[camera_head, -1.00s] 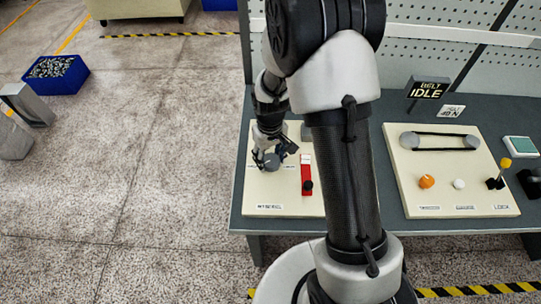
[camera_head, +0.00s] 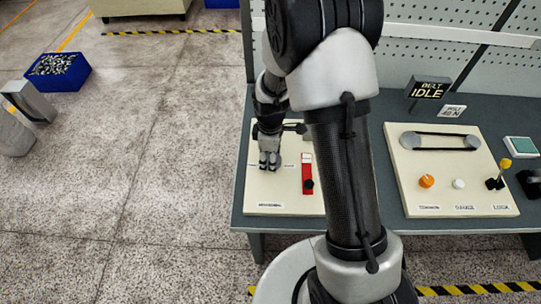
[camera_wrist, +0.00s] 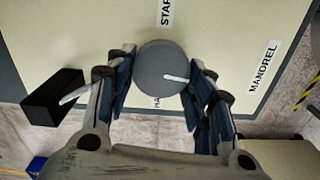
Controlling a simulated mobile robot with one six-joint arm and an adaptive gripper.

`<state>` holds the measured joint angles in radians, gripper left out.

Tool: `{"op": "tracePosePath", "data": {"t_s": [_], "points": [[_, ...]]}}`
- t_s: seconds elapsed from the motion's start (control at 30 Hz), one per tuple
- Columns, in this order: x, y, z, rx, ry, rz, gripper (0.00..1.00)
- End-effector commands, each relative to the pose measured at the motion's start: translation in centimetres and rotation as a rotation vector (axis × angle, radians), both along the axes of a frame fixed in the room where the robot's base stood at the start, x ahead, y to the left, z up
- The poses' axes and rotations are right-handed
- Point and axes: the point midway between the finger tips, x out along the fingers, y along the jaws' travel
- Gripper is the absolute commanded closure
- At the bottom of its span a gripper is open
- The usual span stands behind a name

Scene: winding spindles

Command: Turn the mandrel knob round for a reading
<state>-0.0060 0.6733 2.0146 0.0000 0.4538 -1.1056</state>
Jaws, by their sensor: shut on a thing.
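The mandrel knob (camera_wrist: 155,66) is a round grey disc with a white pointer line. In the wrist view the line points right and slightly down, towards the side with the MANDREL label (camera_wrist: 263,67). My gripper (camera_wrist: 163,80) is shut on the knob, with one finger on each side of it. In the head view my gripper (camera_head: 269,164) points down at the cream panel (camera_head: 290,204) and covers the knob. Part of a "STAR" label (camera_wrist: 167,12) shows above the knob; another label below it is mostly covered.
A red-and-white slider with a black knob (camera_head: 308,183) stands close to the right of my gripper. A black block (camera_wrist: 53,97) shows at the left of the wrist view. A belt panel (camera_head: 450,198) and a sign reading BELT IDLE (camera_head: 430,89) are further right.

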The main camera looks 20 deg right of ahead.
Motion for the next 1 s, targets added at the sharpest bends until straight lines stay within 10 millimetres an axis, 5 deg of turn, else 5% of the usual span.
{"op": "tracePosePath", "data": {"t_s": [0.87, 0.9, 1.0], "points": [[-0.04, 0.03, 0.03, 0.0, -0.001, 0.164, 0.75], [-0.04, 0.03, 0.03, 0.0, -0.001, 0.164, 0.5], [-0.04, 0.03, 0.03, 0.0, -0.001, 0.163, 0.44]]}}
